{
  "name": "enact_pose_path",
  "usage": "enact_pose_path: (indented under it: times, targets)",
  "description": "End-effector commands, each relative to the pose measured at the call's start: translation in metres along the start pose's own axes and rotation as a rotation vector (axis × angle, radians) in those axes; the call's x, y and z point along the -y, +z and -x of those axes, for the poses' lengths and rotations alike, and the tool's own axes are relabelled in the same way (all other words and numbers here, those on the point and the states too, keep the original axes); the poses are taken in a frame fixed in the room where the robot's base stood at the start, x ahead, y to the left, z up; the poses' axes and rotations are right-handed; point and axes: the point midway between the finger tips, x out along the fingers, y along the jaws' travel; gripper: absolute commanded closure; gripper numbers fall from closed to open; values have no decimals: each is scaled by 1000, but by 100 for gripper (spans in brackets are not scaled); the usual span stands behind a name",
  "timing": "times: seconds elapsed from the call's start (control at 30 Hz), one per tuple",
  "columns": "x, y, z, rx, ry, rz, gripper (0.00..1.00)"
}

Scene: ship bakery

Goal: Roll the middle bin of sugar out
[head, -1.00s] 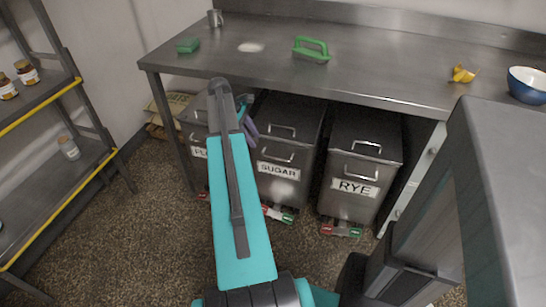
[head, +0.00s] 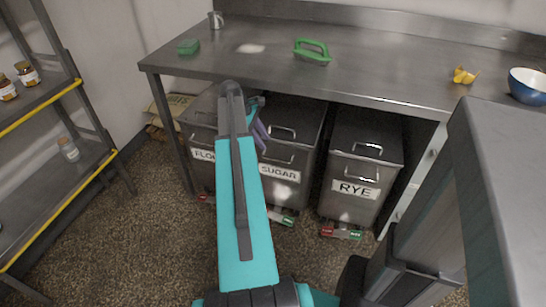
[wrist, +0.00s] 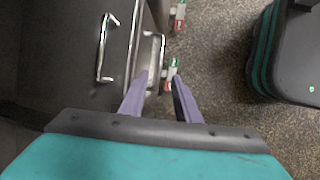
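The sugar bin (head: 295,185), grey metal with a "SUGAR" label, stands under the counter between the flour bin (head: 203,170) and the rye bin (head: 350,205). It has a lid handle (head: 282,131) and a front handle (head: 282,158), partly covered by my gripper in the head view. A red and green pedal (head: 284,218) shows at its foot, partly behind my arm. My gripper (head: 264,138) has purple fingers at the sugar bin's upper front. In the wrist view, my gripper (wrist: 160,79) is open, with the front handle (wrist: 162,50) in line with the gap; contact cannot be told.
The counter (head: 390,70) overhangs the bins, with a leg (head: 175,135) at left. The rye bin's pedal (head: 340,233) sticks out at floor level. A shelf rack (head: 65,165) stands at left. The floor (head: 130,240) between rack and bins is clear.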

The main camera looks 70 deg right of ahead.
Motion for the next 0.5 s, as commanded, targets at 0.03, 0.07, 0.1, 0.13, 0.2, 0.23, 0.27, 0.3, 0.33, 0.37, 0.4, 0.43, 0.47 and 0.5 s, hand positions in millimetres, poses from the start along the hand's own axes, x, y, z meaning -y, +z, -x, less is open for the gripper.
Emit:
enact_pose_path:
  times: [0.03, 0.07, 0.1, 0.13, 0.2, 0.23, 0.27, 0.3, 0.33, 0.37, 0.4, 0.43, 0.47, 0.5]
  targets:
    - [0, 0, -9, 1, -2, 0, 71]
    - [0, 0, -13, 0, -1, 0, 71]
    - [0, 0, -19, 0, -1, 0, 71]
    - [0, 0, -23, 1, -1, 0, 71]
    - [0, 0, -33, 1, -1, 1, 71]
    - [0, 0, -38, 1, -1, 0, 71]
    - [0, 0, -42, 0, -1, 0, 71]
    - [0, 0, -48, 1, -1, 0, 71]
    - [0, 0, -52, 1, -2, 0, 71]
    - [0, 0, -56, 1, -2, 0, 71]
    - [0, 0, -62, 1, -1, 0, 71]
    - [0, 0, -66, 1, -1, 0, 71]
    - [0, 0, -70, 1, -1, 0, 71]
    - [0, 0, -76, 1, -1, 0, 71]
